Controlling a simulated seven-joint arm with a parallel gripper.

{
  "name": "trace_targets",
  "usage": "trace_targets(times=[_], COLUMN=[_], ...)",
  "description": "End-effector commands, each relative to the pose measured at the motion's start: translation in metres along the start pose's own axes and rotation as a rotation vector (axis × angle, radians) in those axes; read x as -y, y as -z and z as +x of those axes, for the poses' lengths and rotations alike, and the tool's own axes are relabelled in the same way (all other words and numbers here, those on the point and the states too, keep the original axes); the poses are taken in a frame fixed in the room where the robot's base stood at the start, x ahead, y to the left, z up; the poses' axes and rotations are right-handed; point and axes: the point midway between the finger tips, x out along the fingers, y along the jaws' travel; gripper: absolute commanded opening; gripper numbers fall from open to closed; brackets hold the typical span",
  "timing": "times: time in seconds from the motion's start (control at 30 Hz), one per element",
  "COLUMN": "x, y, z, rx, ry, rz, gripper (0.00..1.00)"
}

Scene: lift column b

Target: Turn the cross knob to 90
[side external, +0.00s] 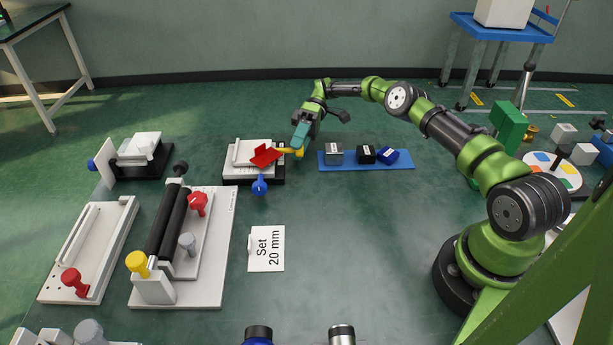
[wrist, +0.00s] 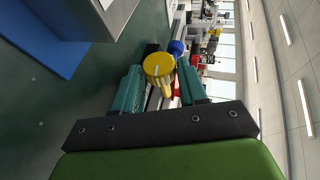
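A yellow knob (side external: 291,150) with a white line on its round face sits at the right end of a white fixture (side external: 240,153). It also shows in the wrist view (wrist: 158,66), with a yellow lever part below the disc. I cannot tell for sure that this is the cross knob. My gripper (side external: 299,142) is at the yellow knob. In the wrist view its teal fingers (wrist: 161,75) stand apart, one on each side of the knob. Whether they touch it is unclear. A red flag-like part (side external: 265,155) and a blue knob (side external: 260,184) are on the same fixture.
A blue mat (side external: 400,164) with several small blocks lies right of the fixture. A card (side external: 266,262) reads "Set 20 mm". A roller fixture (side external: 212,285) with red, yellow and grey knobs stands front left. The floor right of the card is free.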

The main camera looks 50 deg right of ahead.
Motion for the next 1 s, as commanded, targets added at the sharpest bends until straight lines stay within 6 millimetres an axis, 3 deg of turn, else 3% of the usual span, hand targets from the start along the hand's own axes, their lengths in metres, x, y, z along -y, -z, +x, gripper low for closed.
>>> trace_targets(times=[0.03,0.1,0.43,0.67,0.8,1.0], x=[0.0,0.0,0.004,0.037,0.043,0.049], y=[0.0,0.0,0.001,0.005,-0.005,-0.022], z=[0.0,0.0,-0.002,-0.013,-0.009,0.0], rx=[-0.001,-0.001,-0.003,-0.005,-0.003,-0.005], ry=[0.0,0.0,0.0,0.0,0.01,0.012], rz=[0.0,-0.001,-0.003,-0.005,-0.002,0.001], gripper=[0.51,0.61,0.61,0.61,0.75,0.76])
